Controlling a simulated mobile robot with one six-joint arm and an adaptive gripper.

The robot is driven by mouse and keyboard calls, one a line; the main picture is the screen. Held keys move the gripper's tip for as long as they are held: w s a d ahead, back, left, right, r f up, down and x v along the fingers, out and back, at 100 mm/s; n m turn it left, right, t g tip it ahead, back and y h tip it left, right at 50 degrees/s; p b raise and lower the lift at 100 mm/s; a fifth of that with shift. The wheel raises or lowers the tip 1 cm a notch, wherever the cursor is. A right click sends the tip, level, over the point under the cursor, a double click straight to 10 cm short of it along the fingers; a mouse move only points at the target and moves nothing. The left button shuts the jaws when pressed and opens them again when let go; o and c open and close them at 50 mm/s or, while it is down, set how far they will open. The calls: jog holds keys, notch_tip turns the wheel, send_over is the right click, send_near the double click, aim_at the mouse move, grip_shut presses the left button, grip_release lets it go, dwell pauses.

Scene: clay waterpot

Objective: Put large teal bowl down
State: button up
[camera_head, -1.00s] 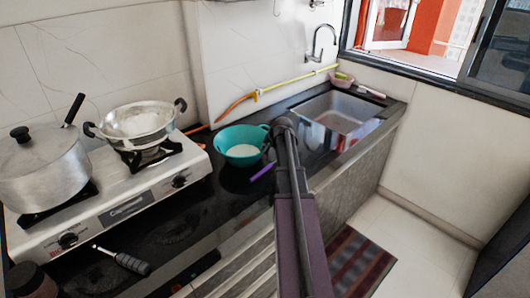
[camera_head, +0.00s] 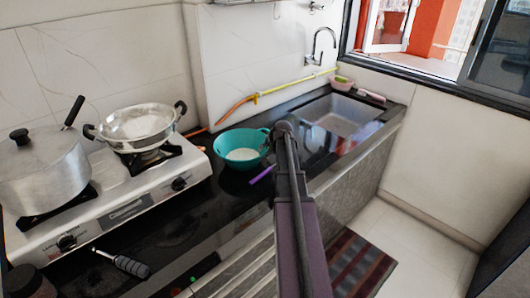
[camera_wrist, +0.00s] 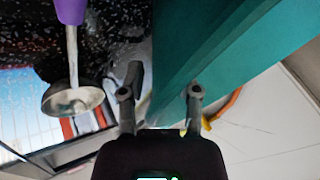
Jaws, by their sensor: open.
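The large teal bowl (camera_head: 225,146), with something white inside, appears upright at the black counter between the stove and the sink in the head view. Whether its base touches the counter is hard to tell. In the wrist view its teal wall (camera_wrist: 225,60) fills the upper middle and right. My gripper (camera_wrist: 162,95) is open there, with the right finger in front of the teal wall and the left finger beside its edge. Contact with the wall cannot be told. In the head view my arm hides the gripper at the bowl's right side.
A purple-handled ladle (camera_head: 262,174) lies just in front of the bowl; its metal cup (camera_wrist: 75,97) shows in the wrist view. The stove (camera_head: 130,200) with a pot (camera_head: 45,175) and a pan (camera_head: 135,125) is left. The sink (camera_head: 345,115) is right. A yellow-orange hose (camera_head: 290,88) runs behind.

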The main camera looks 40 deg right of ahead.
jog(key=shift+r, duration=0.15)
jog(key=p+v, duration=0.2)
jog(key=v, duration=0.1)
jog(key=shift+p, duration=0.4)
jog(key=p+v, duration=0.7)
jog(key=v, duration=0.2)
dwell(0.8)
jog(key=s+a+f+n+g, duration=0.1)
jog(key=a+n+g, duration=0.15)
jog(key=a, duration=0.85)
jog(key=s+a+f+n+g+y, duration=0.1)
jog(key=s+a+n, duration=0.15)
jog(key=a, duration=0.95)
jog(key=s+a+f+n+g, duration=0.1)
jog(key=a+n+g, duration=0.15)
jog(key=a, duration=0.85)
jog(key=s+a+n+g, duration=0.1)
jog(key=s+a+n, duration=0.2)
jog(key=s+a, duration=0.3)
jog(key=a, duration=0.4)
jog(key=shift+s+a+h, duration=0.2)
jog(key=shift+s+h, duration=0.1)
jog(key=shift+h, duration=0.1)
